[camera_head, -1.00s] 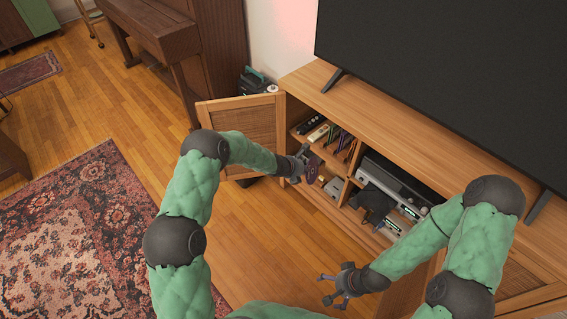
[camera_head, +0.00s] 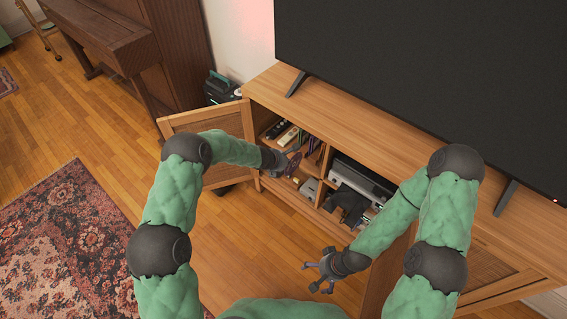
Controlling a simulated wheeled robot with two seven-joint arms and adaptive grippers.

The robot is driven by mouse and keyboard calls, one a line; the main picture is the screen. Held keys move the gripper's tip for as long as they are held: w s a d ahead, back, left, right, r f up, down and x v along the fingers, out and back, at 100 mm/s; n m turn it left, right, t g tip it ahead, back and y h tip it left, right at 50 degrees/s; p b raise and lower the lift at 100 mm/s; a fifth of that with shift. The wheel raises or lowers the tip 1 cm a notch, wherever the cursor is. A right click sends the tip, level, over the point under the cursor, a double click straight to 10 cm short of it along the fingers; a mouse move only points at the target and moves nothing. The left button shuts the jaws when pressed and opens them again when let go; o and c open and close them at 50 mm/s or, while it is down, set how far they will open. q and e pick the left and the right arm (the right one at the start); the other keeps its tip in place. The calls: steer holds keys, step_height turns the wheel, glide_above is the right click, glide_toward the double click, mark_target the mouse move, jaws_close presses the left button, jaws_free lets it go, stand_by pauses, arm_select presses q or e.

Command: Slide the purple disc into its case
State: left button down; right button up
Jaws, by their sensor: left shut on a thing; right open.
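The purple disc (camera_head: 293,167) shows as a dark purple shape at the tip of my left gripper (camera_head: 286,161). That gripper is shut on it in front of the open left part of the wooden cabinet. Several thin upright cases (camera_head: 312,147) stand on the upper shelf there, just beyond the disc. I cannot tell which one belongs to the disc. My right gripper (camera_head: 317,274) is open and empty, low over the floor in front of the cabinet.
The cabinet's left door (camera_head: 207,121) stands open beside my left arm. A large television (camera_head: 420,80) stands on the cabinet top. Grey devices (camera_head: 362,178) fill the middle compartment. A patterned rug (camera_head: 60,235) lies at left; the wood floor before the cabinet is clear.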

arm_select(q)
steer(key=shift+w+d+p, duration=0.75)
steer(key=shift+w+p, duration=0.25)
steer(key=shift+p, duration=1)
steer(key=shift+w+d+p, duration=0.7)
steer(key=shift+w+p, duration=0.25)
steer(key=shift+p, duration=1.05)
steer(key=shift+w+d+r+p, duration=0.15)
steer(key=shift+p, duration=0.2)
steer(key=shift+w+d+p, duration=0.4)
steer(key=shift+w+p, duration=0.25)
steer(key=shift+p, duration=0.85)
steer(key=shift+b, duration=0.35)
steer(key=shift+w+r, duration=0.15)
steer(key=shift+r, duration=0.05)
